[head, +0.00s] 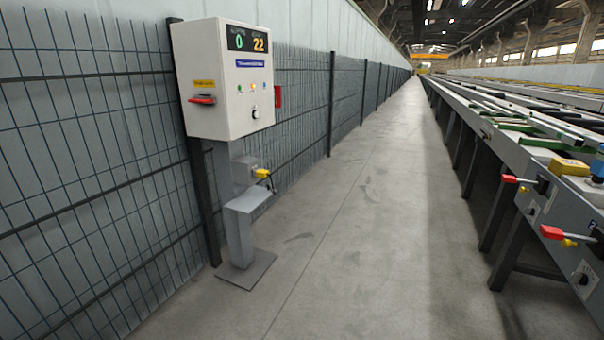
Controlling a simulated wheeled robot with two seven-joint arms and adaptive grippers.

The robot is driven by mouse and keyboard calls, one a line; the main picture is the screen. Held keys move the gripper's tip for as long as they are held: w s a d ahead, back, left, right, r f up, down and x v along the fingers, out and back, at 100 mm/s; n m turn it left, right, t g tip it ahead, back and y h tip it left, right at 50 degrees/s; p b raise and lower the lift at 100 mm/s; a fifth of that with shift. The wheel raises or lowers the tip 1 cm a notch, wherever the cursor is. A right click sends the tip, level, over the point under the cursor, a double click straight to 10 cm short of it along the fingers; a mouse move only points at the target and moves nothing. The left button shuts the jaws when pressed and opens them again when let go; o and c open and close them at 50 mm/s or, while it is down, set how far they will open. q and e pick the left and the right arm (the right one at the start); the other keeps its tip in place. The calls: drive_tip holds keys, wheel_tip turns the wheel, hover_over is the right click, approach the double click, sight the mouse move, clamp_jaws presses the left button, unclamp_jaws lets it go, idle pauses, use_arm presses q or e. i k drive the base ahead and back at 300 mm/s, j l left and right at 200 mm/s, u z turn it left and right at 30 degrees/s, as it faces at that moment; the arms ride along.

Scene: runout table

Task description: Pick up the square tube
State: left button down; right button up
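No gripper of mine shows in the head view. Long pale bars (545,112) lie on the runout table (517,158) along the right side. I cannot tell at this distance whether one of them is a square tube. The table stands on dark legs and runs far back into the hall.
A control cabinet (222,80) on a grey post stands at the left before a wire mesh fence (85,130). Red-handled levers (551,232) stick out from the table's side. A yellow block (568,166) sits on the table edge. The concrete aisle (350,210) between is clear.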

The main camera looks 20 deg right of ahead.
sight(574, 141)
drive_tip(key=i+l+z, duration=0.15)
drive_tip(key=i+z, duration=0.15)
drive_tip(key=z, duration=0.15)
drive_tip(key=i+l+z, duration=0.1)
drive_tip(key=i+z, duration=0.7)
drive_tip(key=i, duration=0.2)
drive_tip(key=i+z, duration=0.4)
drive_tip(key=i, duration=0.15)
drive_tip(key=i+j+z, duration=0.85)
drive_tip(key=i, duration=0.2)
drive_tip(key=i+j+z, duration=0.4)
drive_tip(key=j, duration=0.2)
